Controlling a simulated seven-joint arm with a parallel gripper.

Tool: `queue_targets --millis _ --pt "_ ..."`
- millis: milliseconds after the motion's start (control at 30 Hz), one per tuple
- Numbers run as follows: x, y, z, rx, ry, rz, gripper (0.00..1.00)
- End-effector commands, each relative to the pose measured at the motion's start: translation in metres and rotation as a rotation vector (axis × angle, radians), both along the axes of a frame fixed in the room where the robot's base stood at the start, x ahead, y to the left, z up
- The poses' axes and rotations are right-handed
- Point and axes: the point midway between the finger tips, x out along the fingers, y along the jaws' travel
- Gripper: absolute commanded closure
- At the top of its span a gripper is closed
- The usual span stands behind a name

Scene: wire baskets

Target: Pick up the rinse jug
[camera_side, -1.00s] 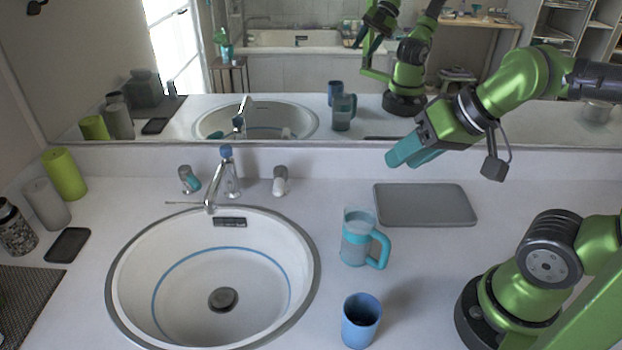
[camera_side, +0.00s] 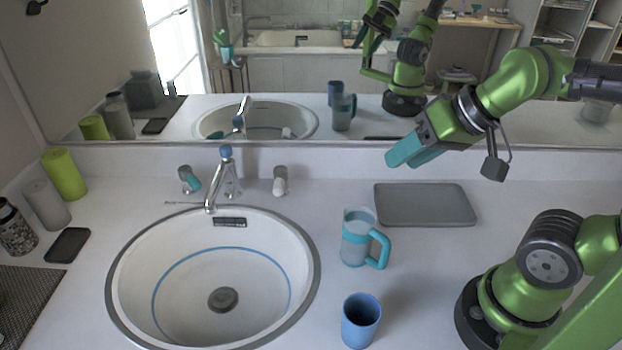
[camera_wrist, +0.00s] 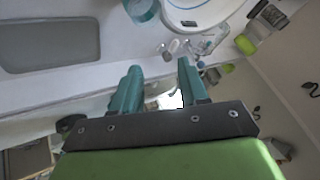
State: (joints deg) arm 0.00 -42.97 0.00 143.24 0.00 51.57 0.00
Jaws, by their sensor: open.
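The rinse jug (camera_side: 355,240) is a clear jug with a teal base band and a teal handle on its right side. It stands upright on the counter, right of the sink. In the wrist view part of the jug (camera_wrist: 141,9) shows at the top edge, cut off by the frame. My gripper (camera_side: 402,158) is up and to the right of the jug, above the back of the counter, with its teal fingers apart and nothing between them. The wrist view also shows the two spread fingers (camera_wrist: 160,80).
A blue cup (camera_side: 361,321) stands in front of the jug. A grey tray (camera_side: 425,205) lies behind and right of it. The sink (camera_side: 150,250) and its faucet (camera_side: 228,175) are to the left. A mirror (camera_side: 290,70) stands along the back. Bare counter surrounds the jug.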

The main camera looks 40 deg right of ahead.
Motion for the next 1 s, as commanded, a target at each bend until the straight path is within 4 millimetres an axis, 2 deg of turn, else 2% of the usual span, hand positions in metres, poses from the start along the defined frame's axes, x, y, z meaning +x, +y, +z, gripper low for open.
queue_targets --millis 267,367,533,767,1000 --pt "0.002 -0.004 -0.006 0.004 0.040 -0.014 0.56" --pt "0.004 -0.014 -0.023 0.022 0.153 -0.054 0.56" --pt "0.003 -0.041 -0.066 0.128 0.466 -0.162 0.56" --pt "-0.011 -0.072 -0.116 0.415 0.860 -0.299 0.56" --pt "-0.026 -0.097 -0.156 0.864 1.154 -0.418 0.56"
